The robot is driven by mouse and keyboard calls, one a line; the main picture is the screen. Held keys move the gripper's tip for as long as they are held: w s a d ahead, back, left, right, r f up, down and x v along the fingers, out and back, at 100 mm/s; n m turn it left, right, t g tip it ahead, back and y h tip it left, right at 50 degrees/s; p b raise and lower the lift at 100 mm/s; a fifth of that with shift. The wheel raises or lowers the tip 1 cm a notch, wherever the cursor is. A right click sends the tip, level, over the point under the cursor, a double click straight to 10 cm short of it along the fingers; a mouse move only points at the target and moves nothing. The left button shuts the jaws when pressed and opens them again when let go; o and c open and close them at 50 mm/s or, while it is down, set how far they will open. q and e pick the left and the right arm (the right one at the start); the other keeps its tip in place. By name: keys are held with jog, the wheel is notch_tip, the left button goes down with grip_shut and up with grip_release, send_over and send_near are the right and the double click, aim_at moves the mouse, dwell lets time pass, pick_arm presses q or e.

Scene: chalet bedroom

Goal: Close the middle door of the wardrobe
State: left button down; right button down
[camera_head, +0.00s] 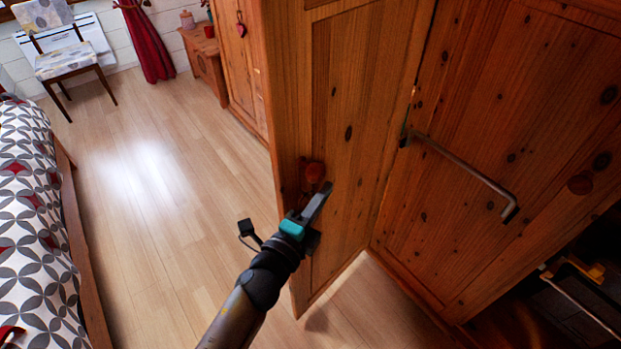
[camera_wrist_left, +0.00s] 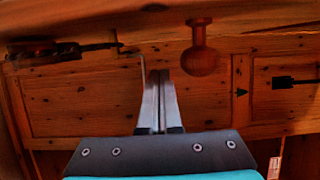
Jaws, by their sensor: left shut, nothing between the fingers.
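The wardrobe's middle door (camera_head: 345,130) is brown knotty wood and stands swung open, jutting out toward me in the head view. Its round wooden knob (camera_head: 313,174) is beside my left gripper's tip, and the knob also shows in the left wrist view (camera_wrist_left: 202,52), just right of the fingers. My left gripper (camera_head: 324,190) is shut and empty, in front of the door near its free edge. In the left wrist view its fingers (camera_wrist_left: 160,85) point at the wood. I cannot tell whether they touch it. My right gripper is in neither view.
Another wooden wardrobe panel (camera_head: 500,130) with a metal bar (camera_head: 465,170) fills the right. A dark open compartment (camera_head: 580,295) is at lower right. A bed (camera_head: 35,220) lines the left, and a chair (camera_head: 67,60) stands at the back. Floor (camera_head: 160,200) between is clear.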

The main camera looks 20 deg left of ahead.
pick_arm(q)
jog(key=shift+w+a, duration=1.1)
jog(key=shift+w, duration=0.15)
jog(key=shift+w+a, duration=0.25)
jog(key=shift+a, duration=0.25)
